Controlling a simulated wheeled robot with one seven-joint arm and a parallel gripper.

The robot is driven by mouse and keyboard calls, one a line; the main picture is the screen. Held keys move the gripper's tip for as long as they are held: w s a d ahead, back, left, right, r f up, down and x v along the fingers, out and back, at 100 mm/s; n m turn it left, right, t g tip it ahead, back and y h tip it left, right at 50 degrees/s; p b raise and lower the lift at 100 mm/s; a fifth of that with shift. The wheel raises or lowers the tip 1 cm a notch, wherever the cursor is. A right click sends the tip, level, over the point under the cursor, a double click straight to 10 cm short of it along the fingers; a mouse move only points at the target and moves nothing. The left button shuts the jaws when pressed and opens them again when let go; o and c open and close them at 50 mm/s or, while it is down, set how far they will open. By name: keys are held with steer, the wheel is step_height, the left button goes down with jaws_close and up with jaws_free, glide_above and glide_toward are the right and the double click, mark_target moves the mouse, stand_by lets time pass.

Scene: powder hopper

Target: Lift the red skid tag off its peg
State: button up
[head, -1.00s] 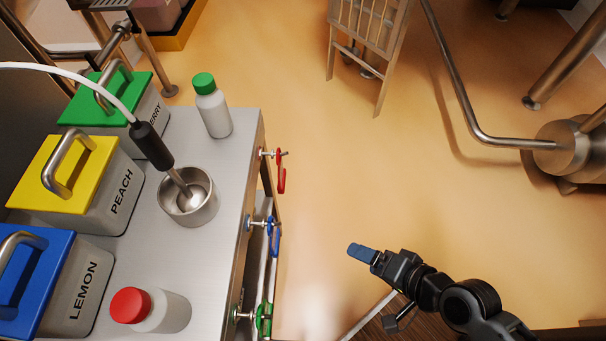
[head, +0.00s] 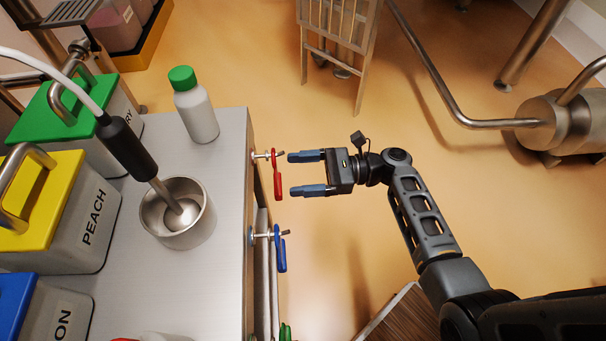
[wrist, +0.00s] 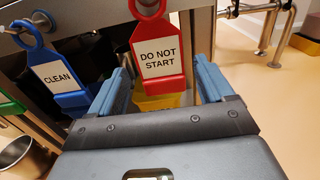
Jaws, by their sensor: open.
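The red skid tag (head: 278,175) hangs from the upper peg (head: 262,155) on the table's right side in the head view. In the wrist view the red tag (wrist: 158,55) reads "DO NOT START" and its ring is at the top edge. My gripper (head: 305,173) is open and empty, its blue fingers pointing left at the red tag, a short gap away in the head view. In the wrist view the fingers (wrist: 160,85) stand to either side of the tag's lower part. Whether they overlap the tag in depth is hard to tell.
A blue tag (head: 280,250) hangs on the neighbouring peg; it reads "CLEAN" in the wrist view (wrist: 58,75). A green tag (head: 286,332) is partly cut off. The steel table (head: 228,250) holds a cup, bottle and bins.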

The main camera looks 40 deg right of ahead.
steer(key=x, duration=0.7)
steer(key=shift+a, duration=0.15)
steer(key=c, duration=0.7)
steer(key=shift+c, duration=0.2)
steer(key=shift+r, duration=0.15)
steer(key=shift+r+p, duration=0.45)
steer(key=shift+p, duration=0.3)
steer(key=p+v, duration=0.1)
steer(key=v, duration=0.6)
steer(key=shift+d+p, duration=0.2)
steer(key=shift+p, duration=0.15)
